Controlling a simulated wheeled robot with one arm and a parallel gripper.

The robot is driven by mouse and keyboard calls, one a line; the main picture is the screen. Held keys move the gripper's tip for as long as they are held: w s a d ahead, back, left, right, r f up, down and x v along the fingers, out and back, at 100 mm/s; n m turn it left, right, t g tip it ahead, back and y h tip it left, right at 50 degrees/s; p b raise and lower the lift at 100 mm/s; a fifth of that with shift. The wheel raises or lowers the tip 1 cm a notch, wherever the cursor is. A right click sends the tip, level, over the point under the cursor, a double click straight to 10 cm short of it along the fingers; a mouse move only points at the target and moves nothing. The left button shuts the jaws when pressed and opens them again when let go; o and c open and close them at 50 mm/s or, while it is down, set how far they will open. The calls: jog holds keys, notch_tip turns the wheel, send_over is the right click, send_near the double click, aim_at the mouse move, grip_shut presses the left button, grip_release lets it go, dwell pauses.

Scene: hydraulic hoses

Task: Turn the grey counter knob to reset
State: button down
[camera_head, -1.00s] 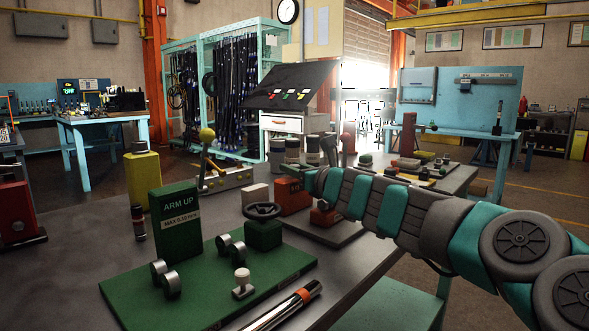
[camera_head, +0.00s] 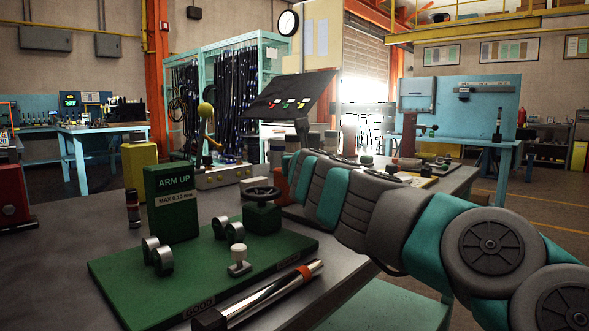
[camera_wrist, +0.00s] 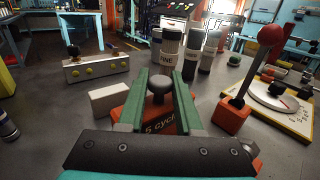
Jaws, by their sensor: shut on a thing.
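The grey counter knob (camera_wrist: 159,86) stands on top of an orange counter box (camera_wrist: 160,122) in the wrist view. The box carries black lettering, of which "5 cycl" can be read. My gripper (camera_wrist: 160,75) has its green fingers on either side of the knob and is shut on it. The knob's rounded head shows between the fingers, and its lower part is partly covered. In the head view my arm covers the gripper, the knob and most of the counter box.
A white block (camera_wrist: 110,99) stands close left of the box. An orange-based lever with a red ball (camera_wrist: 270,34) and a dial plate (camera_wrist: 275,98) stand right. Several labelled canisters (camera_wrist: 171,48) stand behind. A green board (camera_head: 225,262) lies nearer my body.

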jog(key=shift+m+h+b, duration=0.4)
jog(key=shift+m+h, duration=0.2)
jog(key=shift+h, duration=0.3)
jog(key=shift+r, duration=0.1)
jog(key=c, duration=0.6)
grip_release()
jog(key=shift+s, duration=0.1)
jog(key=shift+s, duration=0.55)
jog(key=shift+s+d+b, duration=0.2)
jog(key=shift+s+b, duration=0.05)
jog(key=shift+s, duration=1.4)
jog(key=shift+s+d+b, duration=0.2)
jog(key=shift+s+b, duration=0.05)
jog(key=shift+s, duration=1.35)
